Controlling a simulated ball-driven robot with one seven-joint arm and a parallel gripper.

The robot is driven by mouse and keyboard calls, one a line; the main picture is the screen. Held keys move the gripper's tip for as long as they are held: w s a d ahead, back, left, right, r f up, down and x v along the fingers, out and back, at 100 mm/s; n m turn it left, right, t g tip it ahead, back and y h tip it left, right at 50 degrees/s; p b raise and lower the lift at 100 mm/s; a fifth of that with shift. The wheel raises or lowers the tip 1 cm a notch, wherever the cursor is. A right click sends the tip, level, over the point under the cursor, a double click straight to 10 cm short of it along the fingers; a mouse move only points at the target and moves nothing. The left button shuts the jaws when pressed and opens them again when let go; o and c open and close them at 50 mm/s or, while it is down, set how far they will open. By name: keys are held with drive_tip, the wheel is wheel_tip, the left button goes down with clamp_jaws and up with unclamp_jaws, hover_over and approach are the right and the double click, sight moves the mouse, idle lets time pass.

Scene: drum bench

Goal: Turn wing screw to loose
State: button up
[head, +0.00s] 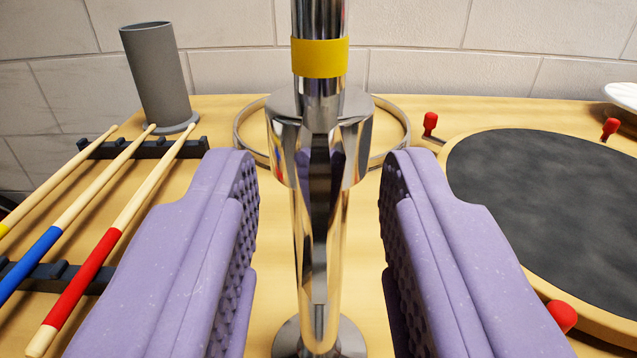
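A chrome stand (322,330) rises upright in the middle of the head view, with a wider collar (284,118) and a yellow band (320,58) above it. A narrow, shiny metal piece on the collar's front, which looks like the wing screw (319,190), runs roughly vertically; its outline blends with the chrome behind it. My gripper (318,170) is open, its two purple padded fingers to the left and right of the collar and screw. Clear gaps show on both sides, and neither finger appears to touch the metal.
Several drumsticks (120,220) lie on a black rack at left, with a grey tube (157,75) behind. A round black pad (545,200) with red knobs (430,123) is at right. A metal ring (240,140) lies behind the stand on the wooden bench (440,105), before a tiled wall.

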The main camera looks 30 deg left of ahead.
clamp_jaws()
